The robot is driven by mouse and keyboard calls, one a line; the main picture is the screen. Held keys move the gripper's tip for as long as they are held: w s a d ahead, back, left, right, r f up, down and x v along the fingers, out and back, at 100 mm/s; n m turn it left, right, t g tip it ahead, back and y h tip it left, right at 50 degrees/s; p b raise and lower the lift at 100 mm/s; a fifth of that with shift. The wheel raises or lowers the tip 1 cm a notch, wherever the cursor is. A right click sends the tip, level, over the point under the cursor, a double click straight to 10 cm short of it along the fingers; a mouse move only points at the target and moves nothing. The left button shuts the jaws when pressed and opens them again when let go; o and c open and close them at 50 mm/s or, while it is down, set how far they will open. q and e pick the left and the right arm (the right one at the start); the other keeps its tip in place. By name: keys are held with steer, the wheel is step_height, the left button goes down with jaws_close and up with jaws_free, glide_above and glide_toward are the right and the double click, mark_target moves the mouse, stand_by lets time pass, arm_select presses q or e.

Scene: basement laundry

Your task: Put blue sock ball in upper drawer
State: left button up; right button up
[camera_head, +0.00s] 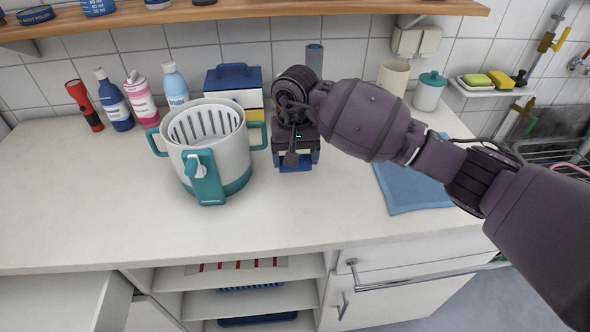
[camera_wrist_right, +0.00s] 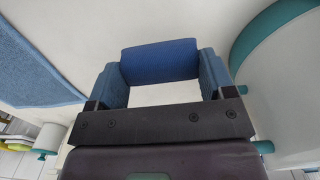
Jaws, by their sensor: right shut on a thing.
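My right gripper (camera_head: 295,160) is low over the white counter, just right of the white and teal basket. In the wrist view its two blue-padded fingers (camera_wrist_right: 162,80) are shut on a dark blue, block-like thing, which I take to be the blue sock ball (camera_wrist_right: 160,62). A strip of its blue (camera_head: 295,168) shows under the gripper in the head view; the rest is hidden. A white drawer-like part (camera_head: 50,302) juts out at the lower left and seems pulled open; its inside is barely seen. A drawer front (camera_head: 405,253) at the lower right looks closed. My left gripper is out of view.
The basket (camera_head: 238,160) stands close to my right gripper. Bottles (camera_head: 141,98) and a red torch (camera_head: 84,104) line the wall. A blue cloth (camera_head: 405,190) lies right. Open shelves (camera_head: 245,302) are below. The counter (camera_head: 95,205) is clear at left and front.

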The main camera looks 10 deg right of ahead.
mark_target(295, 171)
steer(key=shift+f, duration=2.25)
steer(key=shift+f, duration=0.2)
steer(key=o, duration=0.9)
steer(key=shift+r, duration=0.15)
